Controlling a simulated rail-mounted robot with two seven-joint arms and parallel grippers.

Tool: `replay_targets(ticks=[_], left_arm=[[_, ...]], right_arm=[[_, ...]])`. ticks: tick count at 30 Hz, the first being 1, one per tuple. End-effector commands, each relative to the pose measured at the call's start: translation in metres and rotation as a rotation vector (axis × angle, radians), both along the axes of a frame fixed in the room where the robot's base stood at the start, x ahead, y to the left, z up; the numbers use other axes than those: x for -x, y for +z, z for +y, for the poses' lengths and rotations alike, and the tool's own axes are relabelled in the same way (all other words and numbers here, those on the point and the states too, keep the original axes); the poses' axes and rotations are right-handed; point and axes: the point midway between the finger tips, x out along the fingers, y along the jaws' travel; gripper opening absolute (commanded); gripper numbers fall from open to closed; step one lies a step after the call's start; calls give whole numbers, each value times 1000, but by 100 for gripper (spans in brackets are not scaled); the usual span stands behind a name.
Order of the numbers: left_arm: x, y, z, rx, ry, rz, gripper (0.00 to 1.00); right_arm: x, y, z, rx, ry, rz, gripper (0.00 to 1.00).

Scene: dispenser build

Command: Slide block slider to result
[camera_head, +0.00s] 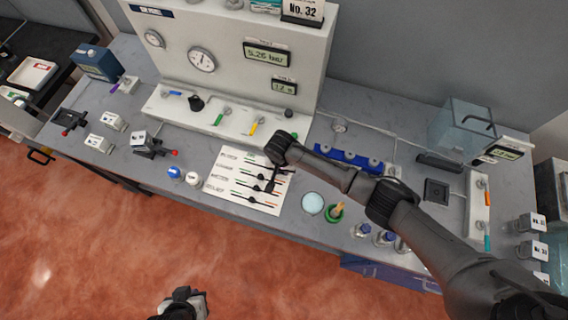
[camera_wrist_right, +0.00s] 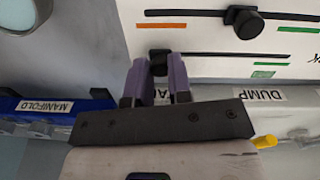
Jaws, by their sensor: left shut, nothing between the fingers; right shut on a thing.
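A white slider panel (camera_head: 232,190) lies on the bench, with several black knobs on dark tracks and orange and green end marks. In the right wrist view, the purple fingers of my right gripper (camera_wrist_right: 158,84) are shut on a black slider knob (camera_wrist_right: 158,57) near the left end of its track. A green mark (camera_wrist_right: 265,73) lies below that track, to the right. Another knob (camera_wrist_right: 243,22) sits on the track above. I cannot read which slider is the block or where the result mark is. My left gripper (camera_head: 186,302) is shut and empty, low over the floor side.
A blue manifold rack (camera_head: 348,160) stands right of the panel. Blue and white caps (camera_head: 173,172) lie at its left, a pale round dish (camera_head: 313,203) at its right. The tall instrument console (camera_head: 225,55) rises behind. Red floor lies in front of the bench.

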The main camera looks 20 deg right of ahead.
Motion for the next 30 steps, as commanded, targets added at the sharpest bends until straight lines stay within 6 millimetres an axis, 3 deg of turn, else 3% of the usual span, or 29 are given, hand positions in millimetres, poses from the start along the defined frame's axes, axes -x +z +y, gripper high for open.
replay_targets(ticks=[4, 5, 13, 23, 30], left_arm=[[1, 0, 0, 1, 1, 2, 0], [1, 0, 0, 1, 1, 2, 0], [1, -1, 0, -2, -1, 4, 0], [1, 0, 4, -13, -7, 4, 0], [1, 3, 4, -13, -7, 4, 0]], right_arm=[[0, 1, -2, 5, 0, 4, 0], [0, 1, -2, 5, 0, 4, 21], [0, 1, -2, 3, -1, 3, 45], [0, 7, -1, 1, 0, 0, 45], [-1, 46, 1, -1, 1, -2, 45]])
